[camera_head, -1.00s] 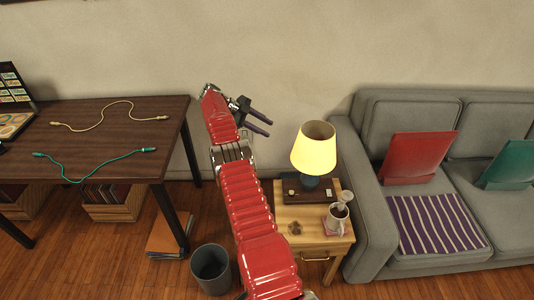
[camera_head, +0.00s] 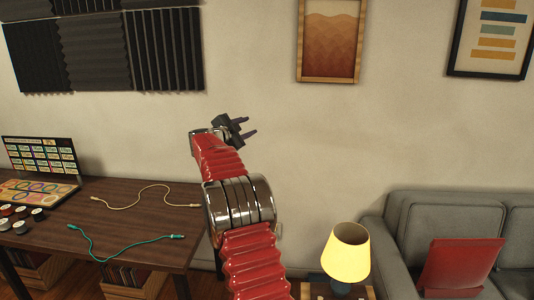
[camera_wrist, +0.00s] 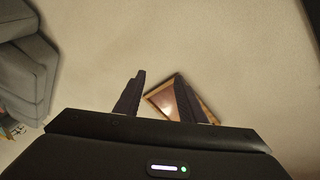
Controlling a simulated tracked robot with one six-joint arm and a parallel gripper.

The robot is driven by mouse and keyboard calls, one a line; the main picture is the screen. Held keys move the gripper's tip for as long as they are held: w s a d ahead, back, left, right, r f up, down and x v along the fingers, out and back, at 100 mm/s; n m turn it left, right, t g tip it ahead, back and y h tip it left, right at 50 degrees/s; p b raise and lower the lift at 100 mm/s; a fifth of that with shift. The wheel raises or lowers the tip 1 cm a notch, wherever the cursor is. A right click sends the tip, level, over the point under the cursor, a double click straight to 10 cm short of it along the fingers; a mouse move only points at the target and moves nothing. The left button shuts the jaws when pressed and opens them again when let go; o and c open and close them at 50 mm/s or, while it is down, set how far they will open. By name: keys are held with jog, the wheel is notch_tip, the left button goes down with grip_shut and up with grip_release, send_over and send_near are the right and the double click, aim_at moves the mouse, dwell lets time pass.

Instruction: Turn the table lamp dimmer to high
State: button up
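The table lamp (camera_head: 346,254) has a glowing yellow shade and stands on the small wooden side table (camera_head: 309,290) at the bottom of the head view. Its dark base is only partly in frame, and I cannot make out a dimmer. My gripper (camera_head: 252,129) is raised in front of the wall, up and to the left of the lamp, well apart from it. Its two dark fingers are spread with nothing between them. In the wrist view, my gripper (camera_wrist: 159,97) is also open and empty, facing the wall; the lamp does not show there.
Framed pictures (camera_head: 330,40) hang on the wall. The space around my gripper is clear.

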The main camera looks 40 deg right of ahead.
jog(key=w+a+r+n+t+y, duration=0.1)
jog(key=a+r+n+t+y, duration=0.2)
jog(key=a+r+n+t, duration=0.5)
jog(key=w+a+r+n+t+y, duration=0.1)
jog(key=a+r+t+y, duration=0.2)
jog(key=a, duration=1)
jog(key=s+a+n+y, duration=0.4)
jog(key=a, duration=0.5)
jog(key=s+a+n+y, duration=0.4)
jog(key=a, duration=0.5)
jog(key=s+a+f+n+g+y, duration=0.2)
jog(key=s+a+f+g, duration=0.1)
jog(key=s+a+f, duration=0.4)
jog(key=s+a+f+n+g+y, duration=0.1)
jog(key=s+a+f+n+g, duration=0.2)
jog(key=s, duration=0.7)
jog(key=s+f+n+g, duration=0.1)
jog(key=s+f+g, duration=0.1)
jog(key=s+f, duration=0.6)
jog(key=s+a+f+n+g, duration=0.1)
jog(key=s+f+g, duration=0.1)
jog(key=s+f, duration=0.6)
jog(key=s, duration=0.5)
jog(key=shift+s+a+g+h, duration=0.25)
jog(key=shift+g+h, duration=0.05)
jog(key=shift+h, duration=0.1)
